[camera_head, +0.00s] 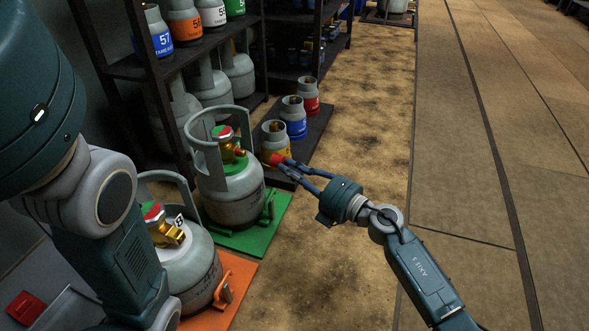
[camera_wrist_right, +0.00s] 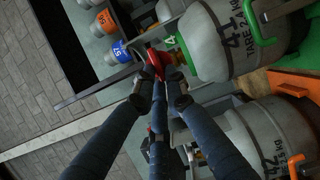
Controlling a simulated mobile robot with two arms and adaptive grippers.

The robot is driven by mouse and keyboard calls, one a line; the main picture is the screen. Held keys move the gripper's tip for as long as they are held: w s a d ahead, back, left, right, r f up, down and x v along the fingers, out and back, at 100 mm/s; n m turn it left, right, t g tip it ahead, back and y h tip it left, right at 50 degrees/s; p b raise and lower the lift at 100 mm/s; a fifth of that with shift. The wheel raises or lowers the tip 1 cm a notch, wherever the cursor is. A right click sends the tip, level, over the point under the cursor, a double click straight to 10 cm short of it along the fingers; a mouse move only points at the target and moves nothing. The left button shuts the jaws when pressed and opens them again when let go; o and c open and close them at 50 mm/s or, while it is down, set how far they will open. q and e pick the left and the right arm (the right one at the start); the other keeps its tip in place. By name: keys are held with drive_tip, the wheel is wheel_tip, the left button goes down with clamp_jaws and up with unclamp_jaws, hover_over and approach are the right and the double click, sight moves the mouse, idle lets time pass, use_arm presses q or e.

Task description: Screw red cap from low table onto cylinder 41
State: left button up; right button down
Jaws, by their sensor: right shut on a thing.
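My right gripper (camera_head: 284,163) is shut on a small red cap (camera_head: 275,159), just right of the collar of a grey cylinder on a green scale. This cylinder 41 (camera_head: 233,205) stands upright with a brass valve (camera_head: 240,152) topped in red and green. The cap appears apart from the valve, though the depth gap is hard to judge. In the right wrist view, the number 41 shows on the cylinder (camera_wrist_right: 212,50), and the cap (camera_wrist_right: 155,57) is between the fingertips (camera_wrist_right: 158,75). My left arm is at the left; its gripper is out of view.
Cylinder 42 (camera_head: 188,270) stands on an orange scale (camera_head: 236,290) in front. Small cylinders with yellow, blue (camera_head: 294,124) and red (camera_head: 307,98) bands stand on a low dark platform behind the cap. A dark shelf (camera_head: 188,60) holds more cylinders. The floor at right is clear.

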drive_tip(key=w+a, duration=0.2)
drive_tip(key=a, duration=0.4)
drive_tip(key=shift+w+a+p, duration=0.25)
drive_tip(key=shift+w+p, duration=0.1)
drive_tip(key=shift+p, duration=0.5)
idle(1.4)
drive_tip(key=shift+w+a, duration=0.25)
drive_tip(key=shift+a, duration=0.4)
drive_tip(key=shift+w+a, duration=0.25)
drive_tip(key=shift+a, duration=0.4)
idle(0.4)
